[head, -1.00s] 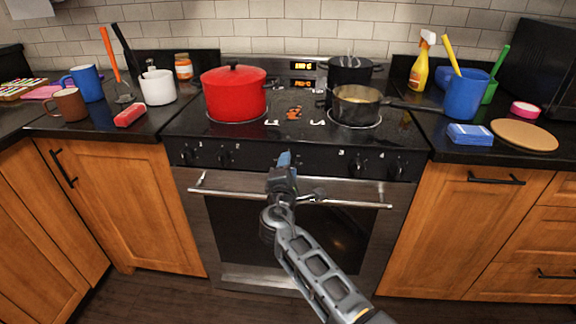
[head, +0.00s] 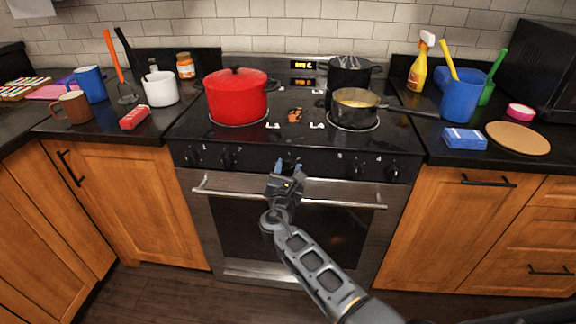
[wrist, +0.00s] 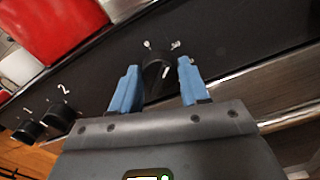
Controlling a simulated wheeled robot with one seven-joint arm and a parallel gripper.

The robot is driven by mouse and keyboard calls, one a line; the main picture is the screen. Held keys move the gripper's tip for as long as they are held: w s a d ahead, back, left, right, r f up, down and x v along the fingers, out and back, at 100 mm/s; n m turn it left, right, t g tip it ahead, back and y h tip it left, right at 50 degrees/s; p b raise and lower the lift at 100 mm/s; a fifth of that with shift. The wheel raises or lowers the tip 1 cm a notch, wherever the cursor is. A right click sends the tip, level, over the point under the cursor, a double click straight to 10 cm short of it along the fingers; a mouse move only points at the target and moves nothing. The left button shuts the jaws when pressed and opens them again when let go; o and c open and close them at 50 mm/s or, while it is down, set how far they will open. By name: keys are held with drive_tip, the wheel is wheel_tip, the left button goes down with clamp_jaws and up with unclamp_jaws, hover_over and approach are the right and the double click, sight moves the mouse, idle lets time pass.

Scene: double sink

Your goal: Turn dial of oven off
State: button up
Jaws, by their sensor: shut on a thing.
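The oven (head: 290,235) has a black front panel with a row of black knobs. The middle knob, the oven dial (wrist: 156,72), sits between the two blue fingertips of my gripper (wrist: 157,84) in the wrist view. My gripper (head: 288,168) is shut on this dial, one finger on each side. In the head view the gripper hides most of the dial. The small marks around the dial are too blurred to read.
Knobs 1 and 2 (head: 229,157) lie left of the gripper, and knobs 3 and 4 (head: 393,171) lie right. The oven door handle (head: 345,204) runs just below. A red pot (head: 236,98) and a pan (head: 354,106) stand on the stovetop.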

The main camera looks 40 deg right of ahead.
drive_tip(key=n+p, duration=0.3)
drive_tip(key=n, duration=0.2)
drive_tip(key=shift+a+r+n, duration=0.1)
drive_tip(key=shift+n, duration=0.2)
drive_tip(key=shift+n+p, duration=0.95)
drive_tip(key=shift+n, duration=0.85)
drive_tip(key=shift+f, duration=0.2)
drive_tip(key=o, duration=1)
drive_tip(key=shift+o, duration=0.2)
drive_tip(key=v, duration=0.7)
drive_tip(key=shift+s+a, duration=0.2)
drive_tip(key=shift+a, duration=0.15)
